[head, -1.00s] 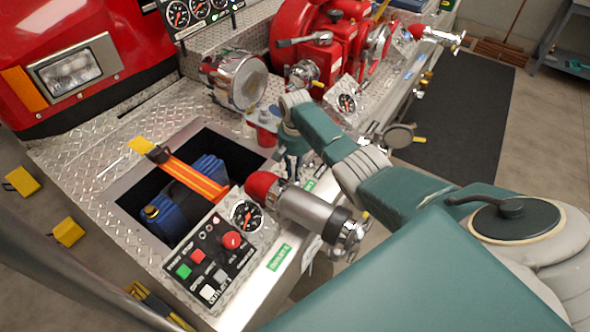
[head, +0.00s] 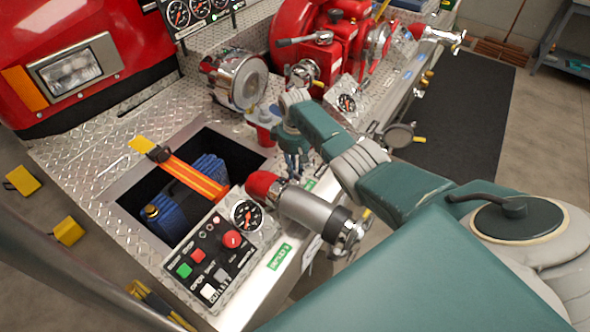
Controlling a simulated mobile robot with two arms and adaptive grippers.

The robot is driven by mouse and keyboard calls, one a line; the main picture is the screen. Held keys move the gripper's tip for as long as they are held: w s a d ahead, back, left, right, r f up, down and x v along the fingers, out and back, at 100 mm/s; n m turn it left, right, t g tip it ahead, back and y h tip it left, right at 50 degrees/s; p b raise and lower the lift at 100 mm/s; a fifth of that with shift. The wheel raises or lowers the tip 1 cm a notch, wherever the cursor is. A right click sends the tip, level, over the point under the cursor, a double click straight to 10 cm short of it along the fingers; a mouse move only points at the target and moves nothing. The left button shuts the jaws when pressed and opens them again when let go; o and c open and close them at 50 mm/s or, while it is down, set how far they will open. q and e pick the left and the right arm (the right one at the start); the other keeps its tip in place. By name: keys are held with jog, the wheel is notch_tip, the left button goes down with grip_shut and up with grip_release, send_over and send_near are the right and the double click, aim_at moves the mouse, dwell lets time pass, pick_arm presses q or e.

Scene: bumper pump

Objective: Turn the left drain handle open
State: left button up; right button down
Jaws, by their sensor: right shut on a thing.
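My right gripper (head: 298,172) is at the bumper's front edge, just behind the red-ended silver outlet pipe (head: 305,207). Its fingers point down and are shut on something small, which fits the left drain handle. The handle itself cannot be made out, as the fingers and the pipe hide that spot. A green label (head: 310,185) shows on the edge just below the fingers. My left gripper is not in view.
A control panel (head: 209,262) with a gauge (head: 246,214) stands left of the outlet pipe. A recess holds a blue item (head: 205,169) under an orange strap (head: 190,178). A red pump (head: 345,45) stands behind. Dark mat (head: 465,120) lies on the floor at right.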

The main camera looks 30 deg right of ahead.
jog(key=shift+n, duration=1.1)
jog(key=shift+w, duration=0.1)
jog(key=c, duration=1.7)
grip_release()
jog(key=shift+o, duration=0.2)
notch_tip(320, 180, up, 12)
